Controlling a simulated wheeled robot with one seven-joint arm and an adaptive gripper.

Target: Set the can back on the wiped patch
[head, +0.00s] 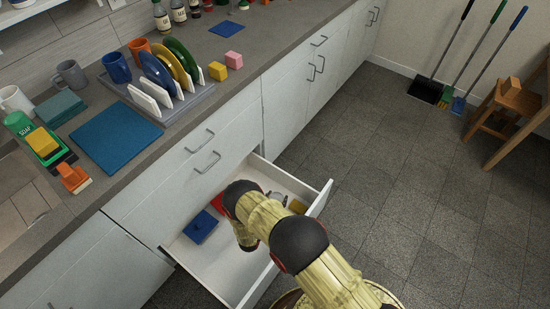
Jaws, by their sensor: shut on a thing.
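My arm reaches over an open white drawer (240,276) in the head view. My gripper does not show; the bent arm hides that area. I cannot make out the can or what my gripper holds. No wiped patch can be told apart in this view. Inside the drawer lie a dark blue lidded or flat square item (201,227) at the left and a red item (217,204) partly behind my arm. A small grey item (276,197) and a yellow item (297,206) lie at the right; the grey one is too small to identify.
The counter above holds a blue mat (115,137), a rack of plates (165,99), mugs (71,75), a green soap bottle (20,125) and pink and yellow blocks (233,60). Brooms (482,55) and a wooden stool (514,102) stand at the right. The middle floor is clear.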

